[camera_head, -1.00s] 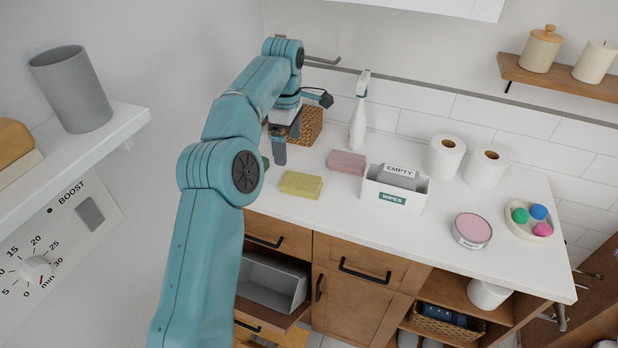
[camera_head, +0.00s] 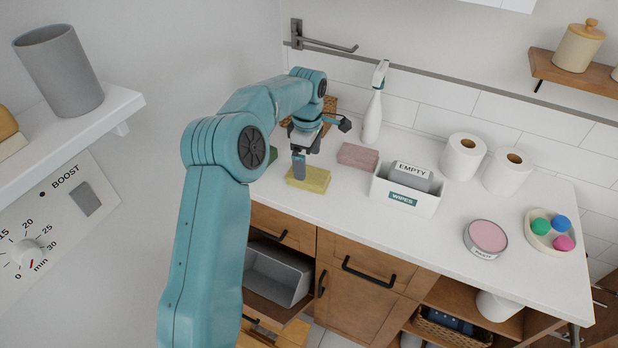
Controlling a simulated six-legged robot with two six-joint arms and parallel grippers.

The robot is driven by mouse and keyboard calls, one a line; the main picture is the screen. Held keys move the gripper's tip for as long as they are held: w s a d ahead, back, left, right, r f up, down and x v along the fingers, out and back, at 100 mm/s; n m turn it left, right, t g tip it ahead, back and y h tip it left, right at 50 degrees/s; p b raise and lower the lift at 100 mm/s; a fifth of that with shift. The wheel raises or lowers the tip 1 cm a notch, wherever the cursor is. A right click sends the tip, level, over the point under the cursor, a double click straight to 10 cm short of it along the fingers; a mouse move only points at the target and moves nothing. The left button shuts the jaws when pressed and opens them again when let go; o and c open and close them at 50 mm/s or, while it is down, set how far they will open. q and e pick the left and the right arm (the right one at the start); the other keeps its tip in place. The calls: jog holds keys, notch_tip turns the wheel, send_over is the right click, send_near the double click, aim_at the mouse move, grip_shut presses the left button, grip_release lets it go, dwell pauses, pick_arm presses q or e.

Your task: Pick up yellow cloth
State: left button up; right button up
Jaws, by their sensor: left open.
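The yellow cloth (camera_head: 314,181) lies folded flat on the white counter, near its front left edge. My left gripper (camera_head: 299,170) points down at the cloth's left part and hides a little of it. The gripper is open. I cannot tell whether its fingertips touch the cloth or hover just above it. My right gripper is not in view.
A pink cloth (camera_head: 357,157) lies just behind right of the yellow one. A white wipes box (camera_head: 405,195), spray bottle (camera_head: 373,118), wicker basket (camera_head: 325,105) and paper rolls (camera_head: 463,157) stand nearby. An open drawer (camera_head: 277,274) is below. The counter's front middle is clear.

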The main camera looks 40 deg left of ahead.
aim_at(309, 174)
pick_arm(q)
jog(key=shift+s+d+f, duration=0.1)
jog(key=shift+d+f, duration=0.1)
jog(key=shift+f, duration=0.35)
notch_tip(309, 174, down, 5)
jog(key=shift+a+r+p, duration=0.15)
jog(key=shift+r+p, duration=0.05)
jog(key=shift+p, duration=0.5)
jog(key=c, duration=1)
